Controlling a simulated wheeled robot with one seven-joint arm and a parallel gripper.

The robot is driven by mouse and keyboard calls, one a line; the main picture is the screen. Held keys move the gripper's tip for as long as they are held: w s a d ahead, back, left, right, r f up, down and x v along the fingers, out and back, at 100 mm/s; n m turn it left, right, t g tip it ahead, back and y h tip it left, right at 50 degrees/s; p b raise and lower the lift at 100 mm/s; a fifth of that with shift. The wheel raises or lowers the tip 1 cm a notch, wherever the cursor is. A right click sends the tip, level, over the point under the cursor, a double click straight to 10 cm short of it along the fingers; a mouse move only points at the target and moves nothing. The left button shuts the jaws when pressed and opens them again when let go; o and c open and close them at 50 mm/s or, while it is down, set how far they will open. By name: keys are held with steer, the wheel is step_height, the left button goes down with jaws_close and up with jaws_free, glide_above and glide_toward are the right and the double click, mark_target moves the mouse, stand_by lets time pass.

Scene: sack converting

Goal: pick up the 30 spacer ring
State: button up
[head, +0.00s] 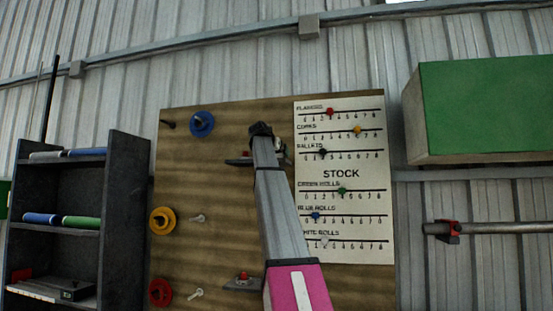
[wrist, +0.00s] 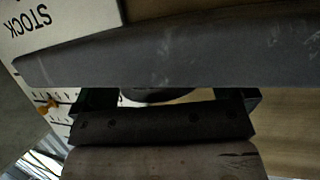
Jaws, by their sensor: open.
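No number 30 is legible on any ring, so I cannot tell which is the 30 spacer ring. On the wooden board a blue ring (head: 202,124), a yellow ring (head: 162,221) and a red ring (head: 160,292) hang at the left. My gripper (head: 261,130) is in front of the board's upper middle, right of the blue ring. In the wrist view my gripper (wrist: 172,97) is open. A dark rounded thing (wrist: 155,97) shows between its fingers, partly hidden; I cannot tell what it is or whether it touches them.
The wooden board (head: 215,190) carries bare pegs and small ledges, one (head: 243,283) low down. A white stock chart (head: 341,185) is right of my arm. A dark shelf (head: 125,200) stands left, a green-fronted box (head: 485,110) right. A grey bar (wrist: 170,55) crosses the wrist view closely.

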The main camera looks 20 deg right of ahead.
steer(key=shift+d, duration=0.1)
steer(key=c, duration=1.2)
steer(key=shift+o, duration=0.2)
